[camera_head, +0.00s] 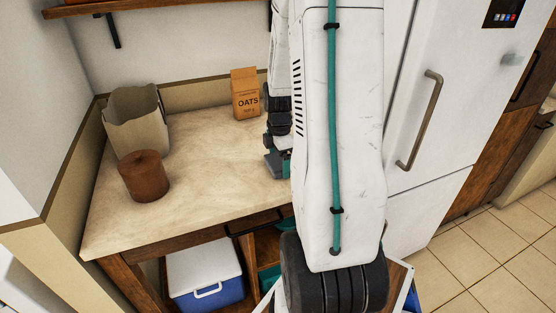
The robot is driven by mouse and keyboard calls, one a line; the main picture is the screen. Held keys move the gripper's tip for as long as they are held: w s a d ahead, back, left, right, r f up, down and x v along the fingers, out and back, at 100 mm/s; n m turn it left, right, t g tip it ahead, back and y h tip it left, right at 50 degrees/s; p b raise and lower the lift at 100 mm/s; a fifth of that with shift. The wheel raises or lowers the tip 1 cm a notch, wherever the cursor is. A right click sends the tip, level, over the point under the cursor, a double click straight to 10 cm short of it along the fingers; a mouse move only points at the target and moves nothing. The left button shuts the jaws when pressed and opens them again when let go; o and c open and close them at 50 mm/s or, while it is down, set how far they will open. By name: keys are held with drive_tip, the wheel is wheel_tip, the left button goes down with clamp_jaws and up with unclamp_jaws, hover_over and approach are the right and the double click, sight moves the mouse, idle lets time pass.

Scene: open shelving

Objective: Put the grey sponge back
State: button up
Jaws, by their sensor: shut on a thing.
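My gripper (277,165) hangs low over the right part of the counter, partly covered by my own white arm link. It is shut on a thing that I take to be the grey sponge. The sponge itself cannot be told apart from the gripper's dark and teal parts at this size. No other grey sponge shows on the counter (215,160). I cannot tell whether the gripper's tip touches the counter top.
An oats box (246,94) stands at the back wall, left of my gripper. A brown lidded pot (144,177) and a crumpled paper bag (136,122) stand at the left. A cooler (204,272) sits below. A white fridge (433,100) stands right. The counter's middle is clear.

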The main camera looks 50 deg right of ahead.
sight(279, 162)
drive_tip(key=shift+f, duration=0.1)
drive_tip(key=o, duration=0.8)
wheel_tip(279, 162, up, 12)
drive_tip(key=a+r+m, duration=0.2)
drive_tip(key=a+r, duration=0.2)
drive_tip(key=a, duration=0.4)
drive_tip(key=s+a+r+m, duration=0.1)
drive_tip(key=s+a+m, duration=0.2)
drive_tip(key=a, duration=0.4)
drive_tip(key=s+a+r+m, duration=0.2)
drive_tip(key=s+a, duration=0.3)
drive_tip(key=a, duration=0.3)
drive_tip(key=s+a+r+m+t, duration=0.1)
drive_tip(key=s+a+m, duration=0.3)
drive_tip(key=a, duration=0.3)
drive_tip(key=shift+s+a+r+m, duration=0.2)
drive_tip(key=shift+s+r+m, duration=0.1)
drive_tip(key=shift+s+m, duration=0.1)
